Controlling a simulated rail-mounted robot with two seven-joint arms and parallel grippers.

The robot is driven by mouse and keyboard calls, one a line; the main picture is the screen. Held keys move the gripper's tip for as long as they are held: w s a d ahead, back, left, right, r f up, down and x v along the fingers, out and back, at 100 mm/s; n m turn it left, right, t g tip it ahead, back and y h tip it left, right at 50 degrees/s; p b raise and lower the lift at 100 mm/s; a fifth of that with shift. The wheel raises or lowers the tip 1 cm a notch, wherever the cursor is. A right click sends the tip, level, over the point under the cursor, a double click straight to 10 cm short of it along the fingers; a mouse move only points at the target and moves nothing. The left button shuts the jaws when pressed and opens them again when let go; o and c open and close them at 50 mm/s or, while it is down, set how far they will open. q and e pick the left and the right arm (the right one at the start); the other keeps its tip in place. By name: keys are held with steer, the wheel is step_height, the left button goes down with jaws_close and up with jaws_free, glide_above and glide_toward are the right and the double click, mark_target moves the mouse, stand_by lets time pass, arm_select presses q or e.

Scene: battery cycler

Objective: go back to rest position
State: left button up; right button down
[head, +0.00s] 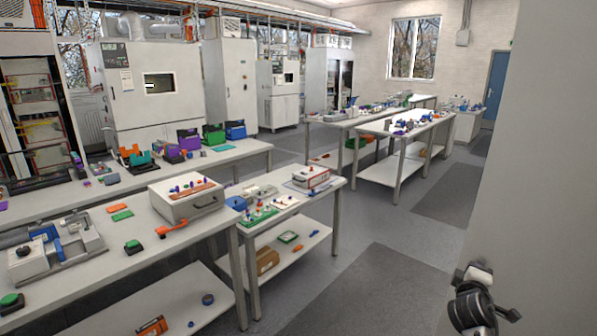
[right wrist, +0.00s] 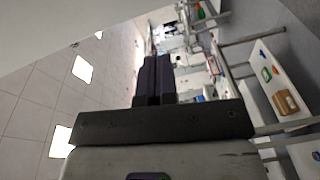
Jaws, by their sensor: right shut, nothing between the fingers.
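My right gripper (right wrist: 153,80) shows in the right wrist view. Its two dark fingers lie together with nothing between them. They point away from the camera, with tables and floor tilted sideways beyond and to the right. In the head view, a dark and light jointed part (head: 472,300) shows at the bottom right; I cannot tell which link of mine it is. My left gripper is in neither view.
A long near table (head: 150,285) carries a white box (head: 187,204) and fixtures. A smaller table (head: 275,222) stands beyond it. A plain grey surface (head: 540,150) fills the right side, close by. Open floor (head: 385,285) lies between.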

steer(key=s+a+r+m+g+y, duration=0.2)
steer(key=s+a+r+m+y, duration=0.25)
steer(key=s+a+m, duration=0.75)
steer(key=s+a+f+n+g+y, duration=0.2)
steer(key=s+a+f+n+y, duration=0.35)
steer(key=s+a+f, duration=1)
steer(key=s+a+f+g+y, duration=0.1)
steer(key=s+f+g, duration=0.2)
steer(key=s+f, duration=0.6)
steer(key=s+f+g, duration=0.3)
steer(key=s+f, duration=0.3)
steer(key=s, duration=0.7)
step_height(320, 180, up, 34)
steer(key=p, duration=3.4)
steer(key=shift+a+r, duration=0.15)
steer(key=shift+r, duration=0.05)
